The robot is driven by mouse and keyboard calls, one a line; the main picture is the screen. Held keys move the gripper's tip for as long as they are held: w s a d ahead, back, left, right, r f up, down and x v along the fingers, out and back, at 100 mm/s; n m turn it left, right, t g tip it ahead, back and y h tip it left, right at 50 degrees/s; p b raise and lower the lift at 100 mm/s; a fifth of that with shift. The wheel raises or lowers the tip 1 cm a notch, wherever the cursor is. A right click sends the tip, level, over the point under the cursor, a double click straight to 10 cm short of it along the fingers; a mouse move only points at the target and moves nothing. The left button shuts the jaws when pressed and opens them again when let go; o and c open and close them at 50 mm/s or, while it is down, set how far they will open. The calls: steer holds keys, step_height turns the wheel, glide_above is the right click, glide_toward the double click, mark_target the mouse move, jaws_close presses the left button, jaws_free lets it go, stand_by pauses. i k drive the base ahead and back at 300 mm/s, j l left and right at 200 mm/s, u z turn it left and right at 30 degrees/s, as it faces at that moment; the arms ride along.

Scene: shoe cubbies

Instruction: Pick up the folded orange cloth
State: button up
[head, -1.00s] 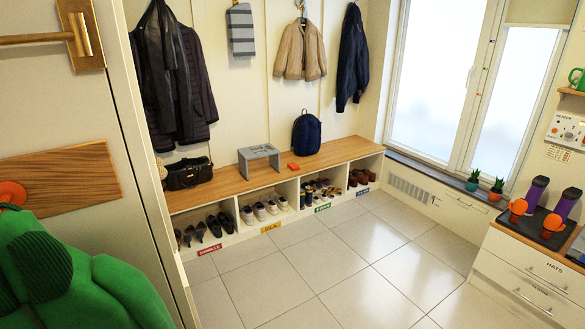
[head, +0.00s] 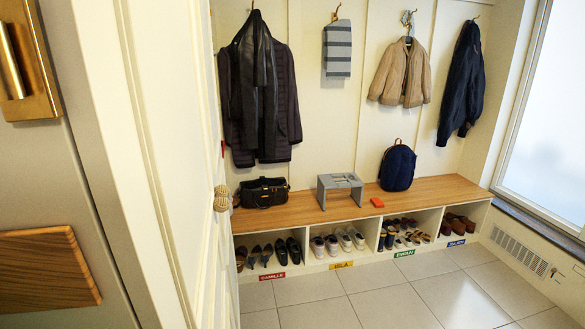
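A small folded orange cloth (head: 377,203) lies flat on the wooden bench top, between a grey step stool and a dark blue backpack. It is far off across the room. My gripper is not in the head view.
The bench (head: 292,208) has shoe cubbies below. The grey stool (head: 340,188) stands left of the cloth, the backpack (head: 397,167) right and behind it. A black handbag (head: 263,192) sits further left. A white door (head: 180,150) with a knob stands close at left. Tiled floor (head: 390,300) before the bench is clear.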

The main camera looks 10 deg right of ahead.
mark_target(377, 202)
steer(key=i+l+z, duration=0.3)
steer(key=i, duration=0.6)
steer(key=i+z, duration=0.3)
steer(key=i, duration=0.6)
steer(key=i+u, duration=0.1)
steer(key=i, duration=0.95)
steer(key=i+l, duration=0.15)
steer(key=i, duration=0.85)
steer(key=i+l+u, duration=0.1)
steer(key=i+u, duration=0.25)
steer(key=i, duration=0.15)
steer(key=i+l+u, duration=0.35)
steer(key=i, duration=0.15)
steer(key=j, duration=0.1)
